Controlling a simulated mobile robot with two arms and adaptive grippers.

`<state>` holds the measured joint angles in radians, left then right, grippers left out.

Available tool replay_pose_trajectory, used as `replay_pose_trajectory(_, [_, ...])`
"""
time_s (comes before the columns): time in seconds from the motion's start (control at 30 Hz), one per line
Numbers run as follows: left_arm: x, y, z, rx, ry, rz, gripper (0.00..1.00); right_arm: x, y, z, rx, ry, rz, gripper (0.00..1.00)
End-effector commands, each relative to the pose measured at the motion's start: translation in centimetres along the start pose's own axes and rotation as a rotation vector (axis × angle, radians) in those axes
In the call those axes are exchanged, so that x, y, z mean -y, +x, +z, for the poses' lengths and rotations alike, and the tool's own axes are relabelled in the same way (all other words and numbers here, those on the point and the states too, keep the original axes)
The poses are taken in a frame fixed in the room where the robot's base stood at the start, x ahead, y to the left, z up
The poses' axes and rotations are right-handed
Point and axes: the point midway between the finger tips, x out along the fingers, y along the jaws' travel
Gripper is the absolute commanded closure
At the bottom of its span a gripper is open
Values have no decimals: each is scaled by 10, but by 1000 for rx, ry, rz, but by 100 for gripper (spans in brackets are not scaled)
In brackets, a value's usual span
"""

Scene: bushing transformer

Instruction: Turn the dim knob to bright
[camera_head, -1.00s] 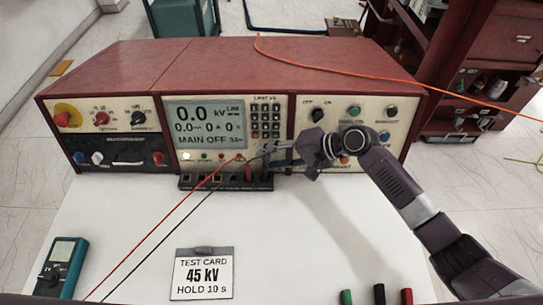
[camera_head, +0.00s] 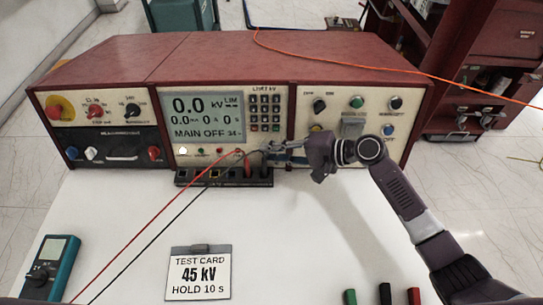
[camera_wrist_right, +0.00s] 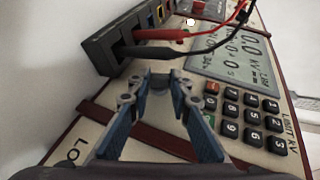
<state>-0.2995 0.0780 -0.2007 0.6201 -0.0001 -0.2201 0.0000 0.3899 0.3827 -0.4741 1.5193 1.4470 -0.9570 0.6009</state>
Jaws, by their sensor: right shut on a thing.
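A small grey knob (camera_wrist_right: 159,80) shows between my fingertips in the right wrist view; I take it for the dim knob, but its dim and bright marks cannot be read. My right gripper (camera_wrist_right: 157,84) is shut on it, one finger on each side. In the head view my right gripper (camera_head: 272,148) reaches from the right to the lower edge of the panel, below the keypad, and hides the knob there. The display (camera_head: 206,116) reads 0.0 kV and MAIN OFF. My left gripper is not in view.
A black socket strip (camera_head: 224,178) with red and black leads lies just left of my right gripper. The keypad (camera_head: 264,112) is above it.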

Motion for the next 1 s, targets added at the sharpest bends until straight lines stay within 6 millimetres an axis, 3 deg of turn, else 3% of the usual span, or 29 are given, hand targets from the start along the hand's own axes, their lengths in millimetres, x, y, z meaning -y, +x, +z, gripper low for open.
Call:
replay_pose_trajectory(0.3, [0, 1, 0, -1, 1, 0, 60, 0, -1, 0, -1, 3, -7, 100])
replay_pose_trajectory(0.33, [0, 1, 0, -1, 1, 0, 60, 0, -1, 0, -1, 3, -6, 79])
replay_pose_trajectory(0.47, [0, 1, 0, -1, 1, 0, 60, 0, 0, 0, -1, 3, -6, 65])
replay_pose_trajectory(0.8, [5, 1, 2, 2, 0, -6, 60, 0, -3, 0, -1, 2, -6, 64])
replay_pose_trajectory(1.0, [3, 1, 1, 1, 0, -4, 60, -2, -32, -1, -3, 2, -3, 64])
